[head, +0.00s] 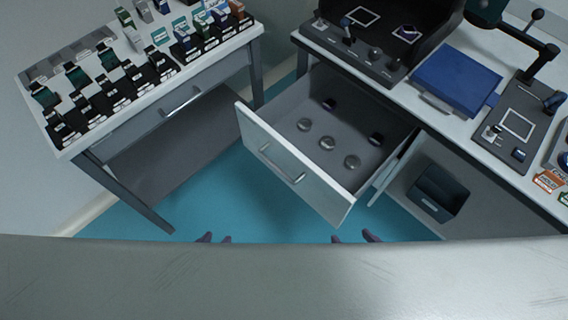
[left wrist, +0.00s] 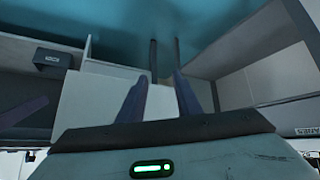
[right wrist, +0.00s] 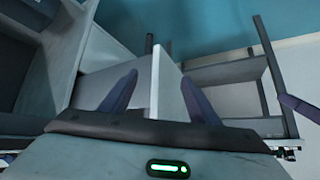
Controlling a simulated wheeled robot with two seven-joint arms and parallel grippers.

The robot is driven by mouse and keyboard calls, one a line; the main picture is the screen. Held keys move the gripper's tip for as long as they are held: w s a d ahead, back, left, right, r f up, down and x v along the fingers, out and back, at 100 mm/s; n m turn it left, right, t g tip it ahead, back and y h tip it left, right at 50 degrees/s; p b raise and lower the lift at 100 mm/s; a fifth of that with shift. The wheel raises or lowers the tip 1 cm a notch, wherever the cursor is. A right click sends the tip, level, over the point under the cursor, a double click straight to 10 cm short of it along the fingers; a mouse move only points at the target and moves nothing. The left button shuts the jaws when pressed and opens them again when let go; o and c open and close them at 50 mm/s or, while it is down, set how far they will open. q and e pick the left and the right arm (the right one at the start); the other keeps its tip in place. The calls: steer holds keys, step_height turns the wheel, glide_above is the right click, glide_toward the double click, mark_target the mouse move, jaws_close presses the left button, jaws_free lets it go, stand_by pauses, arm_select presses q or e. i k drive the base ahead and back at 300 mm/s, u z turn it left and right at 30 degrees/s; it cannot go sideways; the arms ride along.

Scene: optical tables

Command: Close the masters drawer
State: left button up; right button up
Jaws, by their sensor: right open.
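A grey drawer (head: 296,176) under the right-hand table stands pulled far out in the head view, with a bar handle (head: 282,165) on its pale front. Several round metal pieces (head: 327,143) lie inside. I see no readable label on its front. My left gripper (head: 214,238) and right gripper (head: 357,237) show only their fingertips at the near bench edge, below the drawer front and apart from it. The left wrist view shows the left gripper's fingers (left wrist: 159,95) spread and empty. In the right wrist view, the right gripper's fingers (right wrist: 160,88) are spread, with the drawer panel beyond them.
The left table (head: 182,82) holds several dark labelled holders and has a shut drawer with a handle (head: 181,101). A blue case (head: 457,78) and instruments stand on the right table. A dark bin (head: 438,193) sits on the shelf below. Blue floor is free between the tables.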

mark_target(321, 178)
steer(key=k, duration=0.5)
steer(key=u, duration=2.55)
steer(key=k, duration=0.55)
steer(key=z, duration=2.8)
